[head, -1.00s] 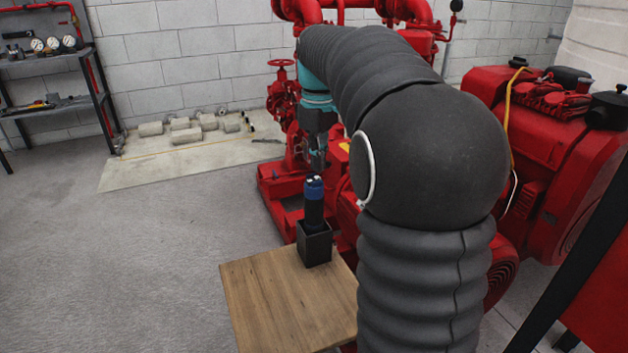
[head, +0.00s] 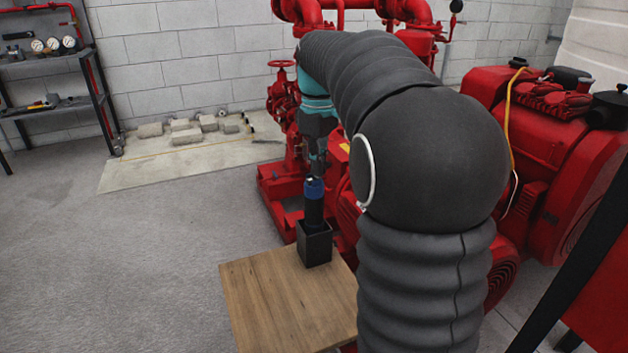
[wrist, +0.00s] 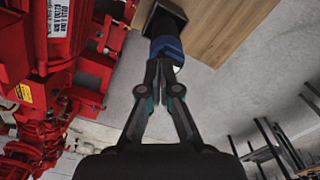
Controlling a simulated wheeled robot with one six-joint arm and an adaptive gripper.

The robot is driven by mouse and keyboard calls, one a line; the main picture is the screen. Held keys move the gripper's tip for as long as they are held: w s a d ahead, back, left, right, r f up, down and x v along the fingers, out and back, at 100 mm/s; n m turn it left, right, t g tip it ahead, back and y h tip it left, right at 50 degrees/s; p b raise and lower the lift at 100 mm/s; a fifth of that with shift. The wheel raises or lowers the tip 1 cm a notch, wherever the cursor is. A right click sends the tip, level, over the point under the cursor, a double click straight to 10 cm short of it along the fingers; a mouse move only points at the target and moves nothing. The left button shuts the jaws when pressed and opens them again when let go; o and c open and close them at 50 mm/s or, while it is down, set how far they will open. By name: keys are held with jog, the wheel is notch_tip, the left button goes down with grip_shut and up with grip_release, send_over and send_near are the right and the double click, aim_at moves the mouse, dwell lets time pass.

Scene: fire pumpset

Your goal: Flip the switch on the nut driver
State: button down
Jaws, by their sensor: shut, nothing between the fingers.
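The nut driver (head: 314,208) is a dark cylinder with a blue collar, standing upright in a square black holder (head: 315,246). The holder sits near the far edge of a wooden tabletop (head: 285,302). My gripper (head: 316,176) points down right at the top of the nut driver, its fingers closed together with nothing between them. In the wrist view, the closed fingertips (wrist: 159,64) overlap the blue collar (wrist: 167,47); whether they touch it I cannot tell. The fingers hide part of the top, and I cannot make out the switch clearly.
The red pump set (head: 545,165) stands behind and right of the table, with a red valve (head: 281,95) close behind my gripper. A dark shelf (head: 60,85) with gauges is at the far left. The grey floor (head: 160,250) left of the table is free.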

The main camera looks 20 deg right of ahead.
jog(key=shift+f, duration=0.4)
jog(key=shift+r, duration=0.15)
notch_tip(320, 180, up, 4)
jog(key=p, duration=0.4)
jog(key=shift+r, duration=1.4)
